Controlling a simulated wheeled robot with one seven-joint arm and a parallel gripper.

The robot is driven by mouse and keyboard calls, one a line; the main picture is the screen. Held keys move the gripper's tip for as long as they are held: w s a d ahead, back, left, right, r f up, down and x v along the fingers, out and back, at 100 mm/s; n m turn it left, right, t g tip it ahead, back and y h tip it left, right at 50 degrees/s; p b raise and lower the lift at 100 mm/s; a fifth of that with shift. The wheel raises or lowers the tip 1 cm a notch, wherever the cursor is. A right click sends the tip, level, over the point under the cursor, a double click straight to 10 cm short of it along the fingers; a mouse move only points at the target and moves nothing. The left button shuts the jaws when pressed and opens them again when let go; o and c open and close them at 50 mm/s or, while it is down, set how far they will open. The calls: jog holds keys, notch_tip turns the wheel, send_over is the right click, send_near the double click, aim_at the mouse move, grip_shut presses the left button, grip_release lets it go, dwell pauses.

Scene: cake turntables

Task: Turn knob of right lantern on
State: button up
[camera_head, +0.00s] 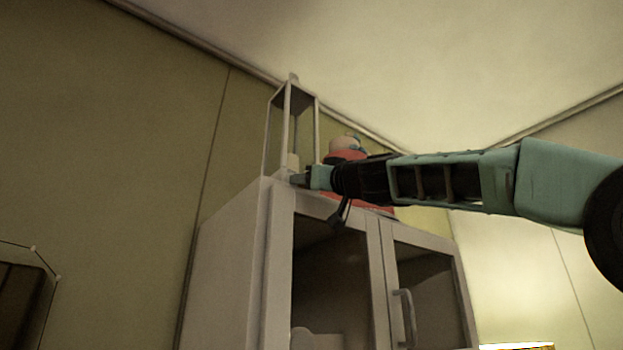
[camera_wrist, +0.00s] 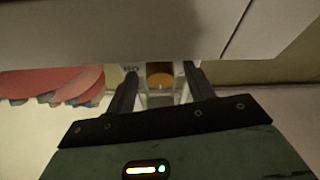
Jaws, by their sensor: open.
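One tall open-framed lantern (camera_head: 268,135) stands upright on the near left top corner of a cabinet. A pale candle-like piece (camera_head: 293,161) shows low inside it. My gripper (camera_head: 303,179) is at the lantern's lower right side, level with its base. Small dark lettering shows near the left finger. I cannot tell whether the fingers touch anything. No knob is clearly distinguishable, and no second lantern is visible.
The cabinet (camera_head: 230,265) has glass doors and a handle (camera_head: 404,315). A red scalloped object (camera_wrist: 60,83) lies on its top, partly behind my arm in the head view (camera_head: 384,210). A rounded pale object (camera_head: 345,144) sits above it. The ceiling is close above.

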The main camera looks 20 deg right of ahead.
jog(key=c, duration=1)
jog(key=shift+o, duration=0.2)
jog(key=shift+m+h+p, duration=0.3)
jog(key=shift+m+p, duration=0.05)
jog(key=shift+m, duration=0.25)
jog(key=m+p, duration=0.1)
jog(key=m+h+p, duration=0.1)
jog(key=m, duration=0.1)
jog(key=m+h+p, duration=0.1)
jog(key=p, duration=0.1)
jog(key=shift+s+a+r+m+t, duration=0.1)
jog(key=shift+a+r+m+t, duration=0.1)
jog(key=shift+r+m+t, duration=0.15)
jog(key=shift+f+m+h+p, duration=0.2)
jog(key=shift+m+h+p, duration=0.6)
jog(key=shift+m, duration=0.35)
